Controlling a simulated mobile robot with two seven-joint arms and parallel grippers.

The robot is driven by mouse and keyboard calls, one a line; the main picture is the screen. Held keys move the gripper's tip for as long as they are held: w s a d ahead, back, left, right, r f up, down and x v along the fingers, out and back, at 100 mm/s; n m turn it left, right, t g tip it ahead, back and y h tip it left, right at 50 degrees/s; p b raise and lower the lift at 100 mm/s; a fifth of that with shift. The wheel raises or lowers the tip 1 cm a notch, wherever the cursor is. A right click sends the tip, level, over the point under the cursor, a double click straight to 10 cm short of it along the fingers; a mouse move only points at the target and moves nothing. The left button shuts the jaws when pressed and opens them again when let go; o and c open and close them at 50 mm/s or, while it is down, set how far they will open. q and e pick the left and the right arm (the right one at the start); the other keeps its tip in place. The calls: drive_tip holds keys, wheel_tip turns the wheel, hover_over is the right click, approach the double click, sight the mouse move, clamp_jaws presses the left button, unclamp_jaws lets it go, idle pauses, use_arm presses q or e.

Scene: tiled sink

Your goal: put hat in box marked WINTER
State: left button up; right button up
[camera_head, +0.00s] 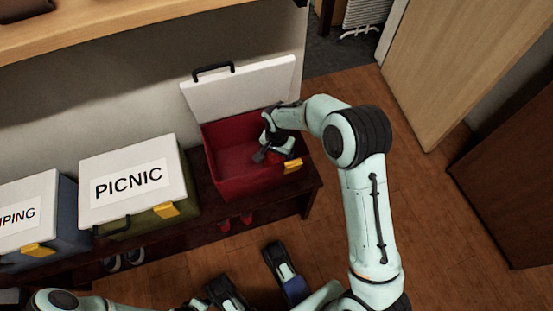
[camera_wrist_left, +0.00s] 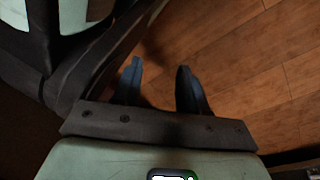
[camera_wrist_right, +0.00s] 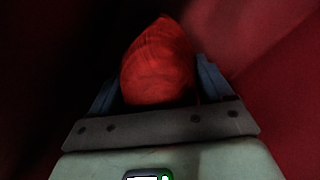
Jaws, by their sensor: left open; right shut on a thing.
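A red box (camera_head: 225,186) with a yellow latch stands open on the dark bench, its white lid (camera_head: 240,88) raised behind it. No label shows on this lid's visible side. My right gripper (camera_head: 268,152) reaches down inside the red box. In the right wrist view it is shut on a red, rounded, cloth-like thing (camera_wrist_right: 158,62), apparently the hat, with dark red box walls around it. The hat cannot be made out in the head view. My left gripper (camera_wrist_left: 158,78) is open and empty over the wooden floor.
A green box (camera_head: 160,220) with a closed white lid marked PICNIC stands left of the red box. A blue box (camera_head: 66,215), its closed lid reading "...PING", is farther left. Shoes (camera_head: 125,257) lie under the bench. A wooden door (camera_head: 455,60) stands at the right.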

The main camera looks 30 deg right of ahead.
use_arm(q)
drive_tip(key=shift+s+a+f+g+b, duration=0.1)
drive_tip(key=shift+s+f+g+b, duration=0.2)
drive_tip(key=shift+s+f, duration=0.45)
use_arm(e)
drive_tip(key=shift+f, duration=1.5)
use_arm(q)
drive_tip(key=shift+s+r, duration=0.15)
use_arm(e)
drive_tip(key=shift+f, duration=0.1)
drive_tip(key=o, duration=1)
use_arm(q)
drive_tip(key=w+r+t+p, duration=0.2)
drive_tip(key=w+r+p, duration=0.1)
drive_tip(key=w+r, duration=0.2)
drive_tip(key=shift+w+d+r+t, duration=0.15)
drive_tip(key=shift+w+d+t, duration=0.25)
drive_tip(key=shift+w, duration=0.5)
use_arm(e)
wheel_tip(320, 180, up, 12)
drive_tip(key=shift+r, duration=0.15)
